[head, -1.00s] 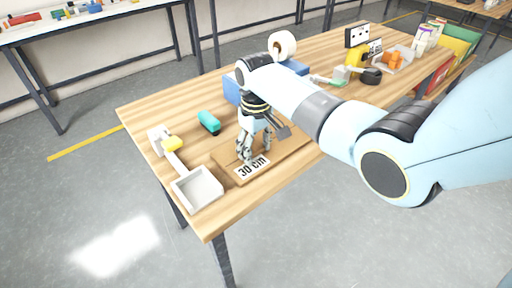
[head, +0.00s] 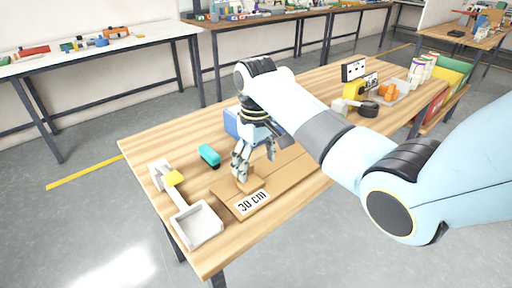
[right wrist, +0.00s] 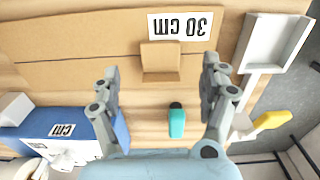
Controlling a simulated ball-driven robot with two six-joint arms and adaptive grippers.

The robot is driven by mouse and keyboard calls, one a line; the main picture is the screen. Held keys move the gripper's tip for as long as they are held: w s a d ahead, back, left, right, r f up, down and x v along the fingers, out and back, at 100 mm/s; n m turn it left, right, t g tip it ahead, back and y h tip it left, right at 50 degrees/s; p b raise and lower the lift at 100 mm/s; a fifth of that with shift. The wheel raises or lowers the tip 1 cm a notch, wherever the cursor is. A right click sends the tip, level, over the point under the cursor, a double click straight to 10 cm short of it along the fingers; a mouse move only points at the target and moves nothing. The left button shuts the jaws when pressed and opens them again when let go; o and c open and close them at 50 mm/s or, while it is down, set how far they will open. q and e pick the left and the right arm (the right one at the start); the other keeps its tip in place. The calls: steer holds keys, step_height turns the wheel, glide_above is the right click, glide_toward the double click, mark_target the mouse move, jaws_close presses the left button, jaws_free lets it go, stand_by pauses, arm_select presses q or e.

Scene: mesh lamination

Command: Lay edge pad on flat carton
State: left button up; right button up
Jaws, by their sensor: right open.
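The flat carton (head: 290,165) is a brown sheet lying on the wooden table, with a white "30 cm" label near one end. It also shows in the right wrist view (right wrist: 85,50). The edge pad (head: 246,184) is a small folded brown piece at the carton's long edge, beside the label. In the right wrist view the pad (right wrist: 160,57) appears to rest on that edge. My right gripper (head: 256,166) is open just above the pad, its fingers apart on either side in the right wrist view (right wrist: 161,68), with no contact visible. My left gripper is not in view.
A teal block (head: 209,156) lies beside the carton. A blue box (head: 232,122) stands behind my gripper. A tape dispenser and bins crowd the far right.

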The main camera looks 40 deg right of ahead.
step_height(320, 180, up, 5)
steer(key=shift+f, duration=0.1)
steer(key=shift+s, duration=0.1)
stand_by(0.5)
